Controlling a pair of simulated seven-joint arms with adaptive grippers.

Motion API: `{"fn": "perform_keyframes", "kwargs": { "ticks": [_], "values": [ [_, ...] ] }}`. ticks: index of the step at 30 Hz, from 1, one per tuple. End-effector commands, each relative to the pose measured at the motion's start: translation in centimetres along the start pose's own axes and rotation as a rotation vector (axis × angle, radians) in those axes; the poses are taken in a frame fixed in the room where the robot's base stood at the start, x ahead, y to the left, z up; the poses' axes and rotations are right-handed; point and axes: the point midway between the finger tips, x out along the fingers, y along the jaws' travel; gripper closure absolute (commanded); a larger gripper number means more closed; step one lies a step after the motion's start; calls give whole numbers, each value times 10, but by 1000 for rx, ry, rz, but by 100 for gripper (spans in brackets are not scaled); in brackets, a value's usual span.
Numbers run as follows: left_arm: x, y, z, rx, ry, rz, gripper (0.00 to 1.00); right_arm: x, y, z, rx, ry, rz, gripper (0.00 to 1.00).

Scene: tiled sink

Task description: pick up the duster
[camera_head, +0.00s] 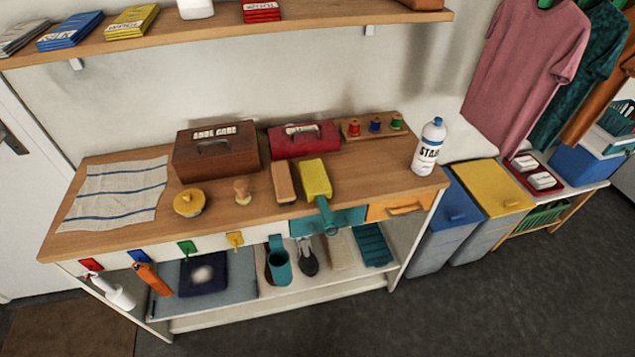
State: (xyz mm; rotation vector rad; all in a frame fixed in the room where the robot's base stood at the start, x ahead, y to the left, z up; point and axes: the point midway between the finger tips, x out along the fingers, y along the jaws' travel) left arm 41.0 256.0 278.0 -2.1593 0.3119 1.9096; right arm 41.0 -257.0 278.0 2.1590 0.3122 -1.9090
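The likely duster is a yellow block-shaped head (316,178) lying on the wooden tabletop near its front edge. A teal handle (326,214) appears to run from it over the edge, in front of a teal drawer front. I cannot tell for sure that head and handle are one piece. A long tan-topped brush or block (283,182) lies close on its left. Neither of my grippers shows in the head view.
Behind it stand a brown box (216,150), a red box (303,139) and a spool rack (371,126). A white bottle (429,147) stands right, a striped cloth (118,195) lies left. A wall shelf (230,30) hangs above. The tabletop right of the yellow head is clear.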

Motion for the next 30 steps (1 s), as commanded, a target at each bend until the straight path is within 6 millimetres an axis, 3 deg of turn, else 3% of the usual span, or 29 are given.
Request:
{"fn": "perform_keyframes", "kwargs": {
  "ticks": [14,21,28,30],
  "values": [
    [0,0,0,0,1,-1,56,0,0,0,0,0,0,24],
    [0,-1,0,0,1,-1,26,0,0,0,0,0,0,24],
    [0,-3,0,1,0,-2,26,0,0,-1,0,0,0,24],
    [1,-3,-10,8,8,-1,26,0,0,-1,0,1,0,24]
  ]
}}
